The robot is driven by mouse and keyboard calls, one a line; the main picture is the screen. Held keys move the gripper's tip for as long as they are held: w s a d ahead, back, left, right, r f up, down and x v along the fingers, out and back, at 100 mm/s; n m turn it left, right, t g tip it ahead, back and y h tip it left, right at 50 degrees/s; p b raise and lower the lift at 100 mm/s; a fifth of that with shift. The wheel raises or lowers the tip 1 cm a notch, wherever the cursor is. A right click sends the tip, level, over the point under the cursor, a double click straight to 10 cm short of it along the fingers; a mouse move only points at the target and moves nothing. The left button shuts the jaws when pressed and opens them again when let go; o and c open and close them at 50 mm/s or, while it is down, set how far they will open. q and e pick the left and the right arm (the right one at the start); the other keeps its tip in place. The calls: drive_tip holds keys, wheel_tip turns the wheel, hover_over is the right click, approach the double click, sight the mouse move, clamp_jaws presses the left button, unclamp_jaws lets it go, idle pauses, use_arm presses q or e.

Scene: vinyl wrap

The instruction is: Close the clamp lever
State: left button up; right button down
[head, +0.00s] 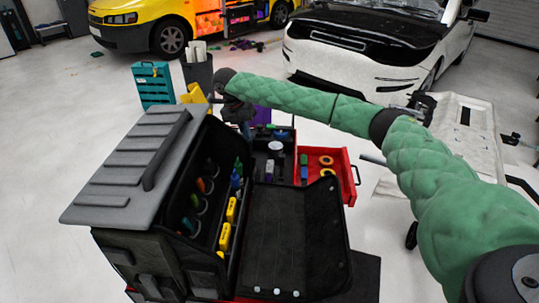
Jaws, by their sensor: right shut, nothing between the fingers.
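My right arm, in a green quilted sleeve, comes in from the lower right, bends at a dark joint and reaches left across the view. My right gripper (238,113) is small and dark at its far end, behind the open tool case. It is shut, with nothing seen in its fingers. I cannot make out a clamp lever for certain; the area around the gripper is dark and partly hidden by the case. A dark fitting (424,104) shows beyond my arm by a white panel (464,122), but I cannot tell what it is. My left gripper is out of view.
A black tool case (142,243) with a grey lid and its front flap (298,235) folded down fills the near middle. Behind it are a red drawer (348,176) and a teal box (153,83).

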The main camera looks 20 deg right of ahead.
sight(282, 166)
drive_tip(key=shift+s+d+r+n+g+h, duration=0.2)
drive_tip(key=shift+s+d+n, duration=0.1)
drive_tip(key=shift+s+n, duration=0.15)
drive_tip(key=shift+s+d+r+n+g+h, duration=0.1)
drive_tip(key=shift+s+d+n+g+h, duration=0.15)
drive_tip(key=shift+n, duration=0.2)
